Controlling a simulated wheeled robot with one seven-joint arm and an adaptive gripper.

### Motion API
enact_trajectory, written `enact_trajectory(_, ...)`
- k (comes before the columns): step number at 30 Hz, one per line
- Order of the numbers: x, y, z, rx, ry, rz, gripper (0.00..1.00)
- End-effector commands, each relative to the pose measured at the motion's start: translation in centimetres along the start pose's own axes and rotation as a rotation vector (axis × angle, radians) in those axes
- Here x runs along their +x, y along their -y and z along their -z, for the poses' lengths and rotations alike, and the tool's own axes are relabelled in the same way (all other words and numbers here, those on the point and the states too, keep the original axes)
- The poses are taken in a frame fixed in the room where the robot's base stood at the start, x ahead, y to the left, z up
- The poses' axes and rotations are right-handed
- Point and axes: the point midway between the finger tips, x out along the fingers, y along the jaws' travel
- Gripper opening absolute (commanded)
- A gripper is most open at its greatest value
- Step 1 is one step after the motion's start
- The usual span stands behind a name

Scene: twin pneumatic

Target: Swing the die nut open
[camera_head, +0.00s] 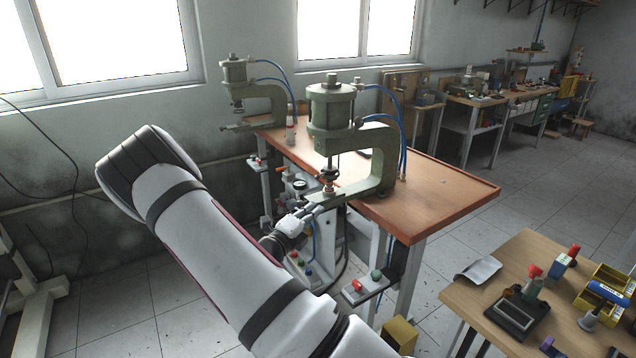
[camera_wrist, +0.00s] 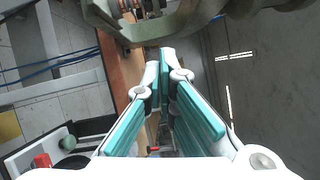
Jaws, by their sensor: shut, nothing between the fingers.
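The nearer green pneumatic press (camera_head: 374,160) stands at the front edge of the wooden bench. Under its ram is a small die area (camera_head: 328,187) with a dark collar and reddish parts. I cannot tell which of these is the die nut, or whether it is open. My gripper (camera_head: 313,211) is just below and left of this area, at the press's lower arm. In the wrist view my gripper (camera_wrist: 165,56) has its teal-padded fingers together at the tips, empty. The press's curved green frame (camera_wrist: 185,22) is just beyond the tips, with small copper-coloured parts at the top edge.
A second green press (camera_head: 268,97) stands farther back. Below the bench edge are button boxes (camera_head: 364,289) with red and green buttons. The wooden bench top (camera_head: 440,200) is mostly clear at right. A side table (camera_head: 470,293) at lower right holds tools and yellow bins.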

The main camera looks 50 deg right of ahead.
Motion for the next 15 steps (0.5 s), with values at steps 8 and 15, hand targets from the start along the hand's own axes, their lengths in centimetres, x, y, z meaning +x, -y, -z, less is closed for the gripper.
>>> enact_trajectory(8,2.8,0.0,0.5,-0.036,0.0,0.0,0.0)
enact_trajectory(15,7.5,0.0,0.4,-0.033,0.0,0.0,0.0)
